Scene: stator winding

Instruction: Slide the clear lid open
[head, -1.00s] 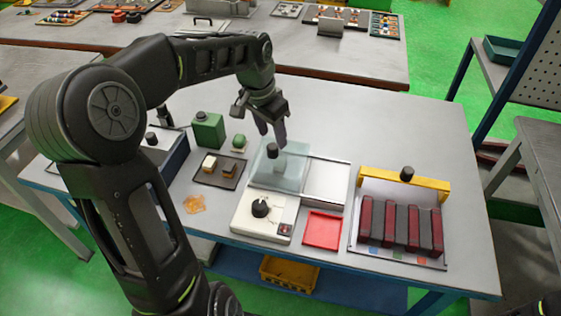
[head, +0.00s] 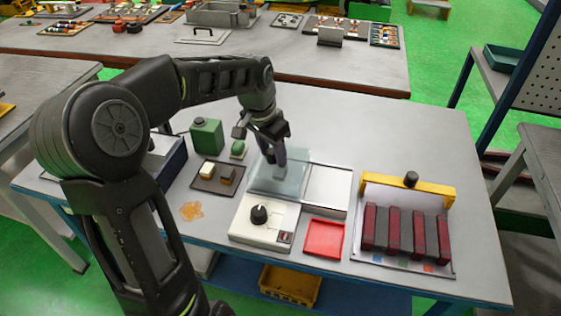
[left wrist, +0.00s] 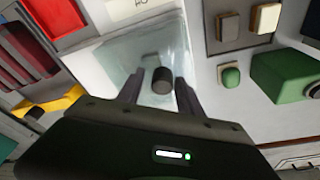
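The clear lid (head: 290,184) is a pale see-through pane over the left part of a white-framed unit on the table. It also shows in the left wrist view (left wrist: 118,62). Its dark round knob (left wrist: 161,82) stands up from the pane. My left gripper (head: 273,160) points down at the lid and hides most of the knob in the head view. In the left wrist view its two fingers (left wrist: 160,88) are apart, one on each side of the knob, with narrow gaps visible. My right gripper is not in view.
Right of the lid is a bare pale panel (head: 327,187). In front are a white dial box (head: 262,222) and a red tray (head: 324,238). A yellow-handled rack (head: 408,187) with dark red and grey bars stands right. A green container (head: 207,136) is at left.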

